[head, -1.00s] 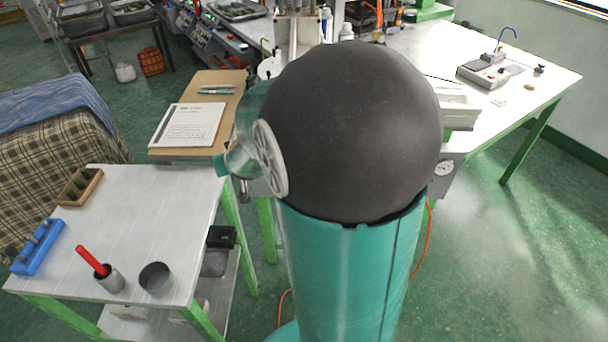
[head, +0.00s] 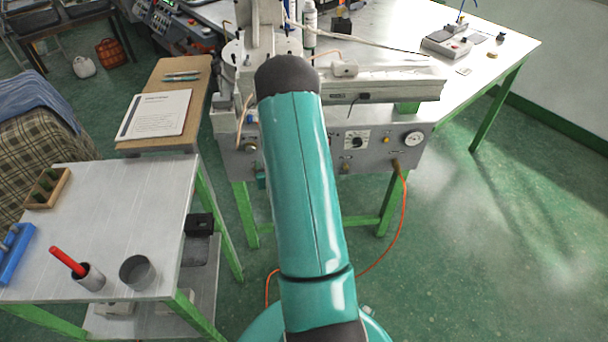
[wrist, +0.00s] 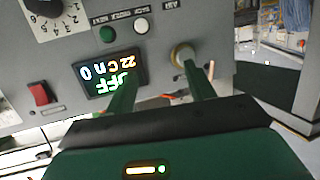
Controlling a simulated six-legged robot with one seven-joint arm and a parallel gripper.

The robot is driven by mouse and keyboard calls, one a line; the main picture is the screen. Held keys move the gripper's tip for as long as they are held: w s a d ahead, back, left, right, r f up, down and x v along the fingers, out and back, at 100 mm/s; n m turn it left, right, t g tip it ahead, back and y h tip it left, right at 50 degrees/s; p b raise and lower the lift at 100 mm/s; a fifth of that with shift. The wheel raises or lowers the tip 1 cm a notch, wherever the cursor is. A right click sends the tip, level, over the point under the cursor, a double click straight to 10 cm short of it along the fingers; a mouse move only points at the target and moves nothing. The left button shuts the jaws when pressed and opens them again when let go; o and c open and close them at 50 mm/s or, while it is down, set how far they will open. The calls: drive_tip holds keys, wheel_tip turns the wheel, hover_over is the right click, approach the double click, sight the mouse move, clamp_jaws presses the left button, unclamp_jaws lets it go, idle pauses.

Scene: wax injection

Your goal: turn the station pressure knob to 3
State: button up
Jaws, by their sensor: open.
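The station's front panel carries a black knob (head: 357,142) on a white numbered dial plate, right of my arm in the head view. In the wrist view a black knob on a white numbered dial (wrist: 46,8) is at the top left, partly cut off. Its setting cannot be read surely. My gripper (wrist: 162,70) is open in front of the panel, its two green fingers pointing at it. The dial lies left of and above the fingers. A brass round fitting (wrist: 183,54) shows by the right fingertip; contact cannot be told. My arm hides the gripper in the head view.
The panel also has a lit display (wrist: 108,75), a red switch (wrist: 40,93), a green button (wrist: 107,34) and a pressure gauge (head: 413,138). An orange hose (head: 402,215) hangs below. A white side table (head: 100,225) stands left; floor at right is clear.

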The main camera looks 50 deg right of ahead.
drive_tip(key=s+d+f+m+h, duration=0.25)
drive_tip(key=s+f+h, duration=0.25)
drive_tip(key=s+f, duration=0.85)
drive_tip(key=x, duration=1.2)
drive_tip(key=shift+w+d+r+m, duration=0.15)
drive_tip(key=shift+d+r+m, duration=0.2)
drive_tip(key=shift+m, duration=0.1)
drive_tip(key=c, duration=1)
